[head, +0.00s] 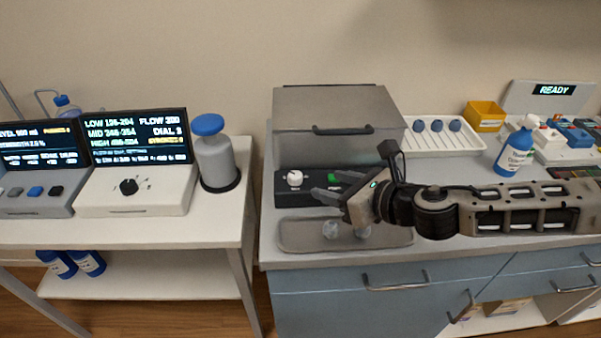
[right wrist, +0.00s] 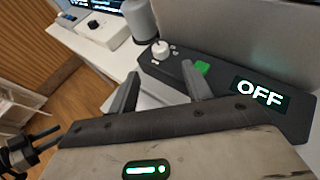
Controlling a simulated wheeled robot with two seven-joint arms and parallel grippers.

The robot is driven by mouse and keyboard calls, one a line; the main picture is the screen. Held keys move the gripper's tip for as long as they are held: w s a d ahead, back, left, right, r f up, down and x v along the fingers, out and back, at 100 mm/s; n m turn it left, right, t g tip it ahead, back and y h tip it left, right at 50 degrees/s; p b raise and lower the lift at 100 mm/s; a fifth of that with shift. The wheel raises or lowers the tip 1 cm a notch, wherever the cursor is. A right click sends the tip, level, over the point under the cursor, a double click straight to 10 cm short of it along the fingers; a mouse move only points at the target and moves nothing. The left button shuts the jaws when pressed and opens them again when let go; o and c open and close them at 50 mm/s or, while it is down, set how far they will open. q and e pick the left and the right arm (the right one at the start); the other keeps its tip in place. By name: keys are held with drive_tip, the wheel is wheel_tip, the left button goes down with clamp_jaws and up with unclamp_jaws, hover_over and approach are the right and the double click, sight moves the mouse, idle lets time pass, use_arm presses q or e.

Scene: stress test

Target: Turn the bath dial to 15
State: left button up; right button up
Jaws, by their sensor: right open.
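The bath dial is a round white knob (head: 294,178) on the black control panel (head: 285,198) in front of the lidded grey bath (head: 300,112). The knob also shows in the right wrist view (right wrist: 160,49). Its setting is too small to read. My right gripper (head: 322,187) is open and empty, just right of the knob and apart from it. In the right wrist view the knob appears beyond the gap between my fingertips (right wrist: 160,72). A green button (right wrist: 202,68) and a display reading OFF (right wrist: 260,95) are on the same panel. My left gripper does not show in the head view.
A grey tray (head: 290,236) with small clear pieces lies below my right gripper. A white rack (head: 408,139), a blue bottle (head: 514,150) and a yellow bin (head: 484,116) stand to the right. A gap separates the left table, which holds a dial device (head: 150,198) and a grey bottle (head: 214,160).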

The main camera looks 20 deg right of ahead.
sight(299, 176)
drive_tip(key=x, duration=1)
drive_tip(key=shift+r, duration=0.1)
drive_tip(key=c, duration=1)
